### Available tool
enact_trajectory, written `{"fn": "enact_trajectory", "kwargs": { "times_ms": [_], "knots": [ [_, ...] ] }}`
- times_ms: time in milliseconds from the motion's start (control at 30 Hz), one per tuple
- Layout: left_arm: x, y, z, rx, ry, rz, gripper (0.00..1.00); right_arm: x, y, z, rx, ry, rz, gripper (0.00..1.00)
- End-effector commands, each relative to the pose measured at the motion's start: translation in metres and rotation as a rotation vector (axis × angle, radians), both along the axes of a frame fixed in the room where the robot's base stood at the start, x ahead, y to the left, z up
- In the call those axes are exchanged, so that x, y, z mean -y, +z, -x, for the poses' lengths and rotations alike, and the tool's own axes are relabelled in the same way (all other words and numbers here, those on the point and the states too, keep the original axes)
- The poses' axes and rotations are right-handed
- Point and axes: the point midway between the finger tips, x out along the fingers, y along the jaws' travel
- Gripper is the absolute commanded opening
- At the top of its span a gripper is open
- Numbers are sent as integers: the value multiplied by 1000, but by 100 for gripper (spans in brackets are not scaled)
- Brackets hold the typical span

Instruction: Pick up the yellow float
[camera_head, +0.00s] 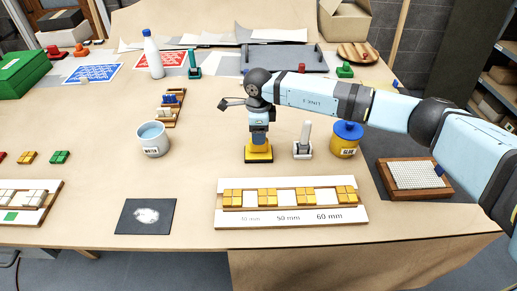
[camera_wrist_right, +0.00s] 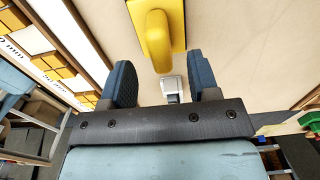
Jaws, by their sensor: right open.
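The yellow float (camera_head: 258,156) stands on the table in the middle of the head view, with its flat plate down. Its handle is hidden there behind my right gripper (camera_head: 259,138), which points straight down just above it. In the right wrist view the float's yellow plate and rounded handle (camera_wrist_right: 157,42) show ahead of my right gripper (camera_wrist_right: 160,72). The two dark blue fingers are spread wide, and the handle lines up with the gap between them. I cannot tell whether the handle is between the fingertips. My left gripper is not in view.
A white tool with a grey grip (camera_head: 303,143) stands close right of the float, then a yellow glue pot (camera_head: 346,143). A water cup (camera_head: 153,140) is left. A tile gauge board (camera_head: 291,213) lies in front. The table between cup and float is clear.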

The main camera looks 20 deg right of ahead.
Motion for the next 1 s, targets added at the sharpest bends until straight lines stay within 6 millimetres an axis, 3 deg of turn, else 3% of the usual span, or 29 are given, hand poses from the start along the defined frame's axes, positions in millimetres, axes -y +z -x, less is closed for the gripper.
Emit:
{"fn": "enact_trajectory", "kwargs": {
  "times_ms": [200,433,700,1000],
  "knots": [
    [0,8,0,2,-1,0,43,1,-32,1,-3,0,0,55],
    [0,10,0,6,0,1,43,1,-36,0,-1,0,0,55],
    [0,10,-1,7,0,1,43,1,-35,0,-1,0,0,0],
    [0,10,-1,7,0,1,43,1,-33,0,0,0,-1,0]
  ]
}}
